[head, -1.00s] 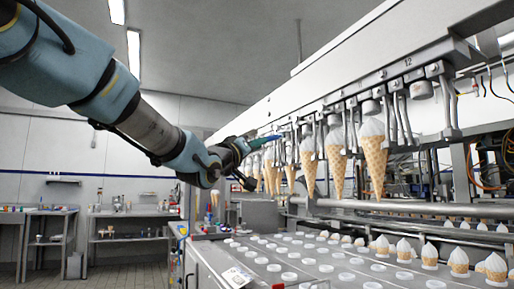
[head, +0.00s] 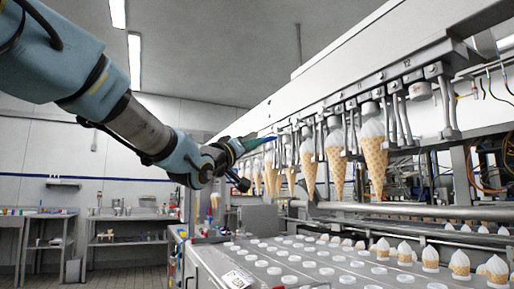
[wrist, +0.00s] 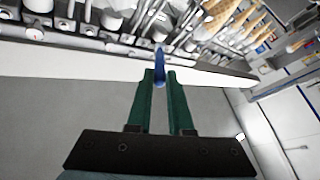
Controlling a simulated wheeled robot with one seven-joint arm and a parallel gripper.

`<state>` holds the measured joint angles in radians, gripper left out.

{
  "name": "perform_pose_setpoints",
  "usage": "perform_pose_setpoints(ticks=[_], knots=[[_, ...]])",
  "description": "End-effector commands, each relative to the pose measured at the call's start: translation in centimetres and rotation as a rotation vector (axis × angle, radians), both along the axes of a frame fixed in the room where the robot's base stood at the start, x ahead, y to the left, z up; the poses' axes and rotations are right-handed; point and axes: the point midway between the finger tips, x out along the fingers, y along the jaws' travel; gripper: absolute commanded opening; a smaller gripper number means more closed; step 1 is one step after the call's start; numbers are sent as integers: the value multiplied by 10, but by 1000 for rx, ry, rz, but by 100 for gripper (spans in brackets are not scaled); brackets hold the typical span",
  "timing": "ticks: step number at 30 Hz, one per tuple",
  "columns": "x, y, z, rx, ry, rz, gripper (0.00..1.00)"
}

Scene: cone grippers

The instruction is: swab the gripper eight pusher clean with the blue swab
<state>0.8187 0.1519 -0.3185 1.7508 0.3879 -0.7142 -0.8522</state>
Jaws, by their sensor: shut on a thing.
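My gripper (head: 249,143) reaches in from the left in the head view. Its two green fingers also show in the wrist view (wrist: 160,92), shut on the blue swab (wrist: 160,63). The swab tip (head: 268,139) points right, toward the row of cone grippers on the overhead rail. In the wrist view the swab points up toward white pushers (wrist: 112,18) and metal cone grippers. I cannot tell whether the swab touches one. Which pusher is number eight cannot be read; only a number 12 is legible near the right end.
Several filled cones (head: 375,160) hang from the rail at the right. Below is a conveyor plate (head: 225,262) with white-capped pockets and upright cones. Steel benches (head: 130,228) stand at the back left. The air left of the rail is free.

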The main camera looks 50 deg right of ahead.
Motion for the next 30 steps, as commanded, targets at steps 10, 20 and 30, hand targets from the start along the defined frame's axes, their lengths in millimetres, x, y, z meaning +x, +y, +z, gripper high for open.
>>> perform_pose_setpoints(ticks=[10, 20, 30], knots=[[12, 32, 1, -1, -2, 1, 0], [16, 43, 0, 0, 0, 0, 0], [19, 50, 1, 0, -1, 2, 0]])
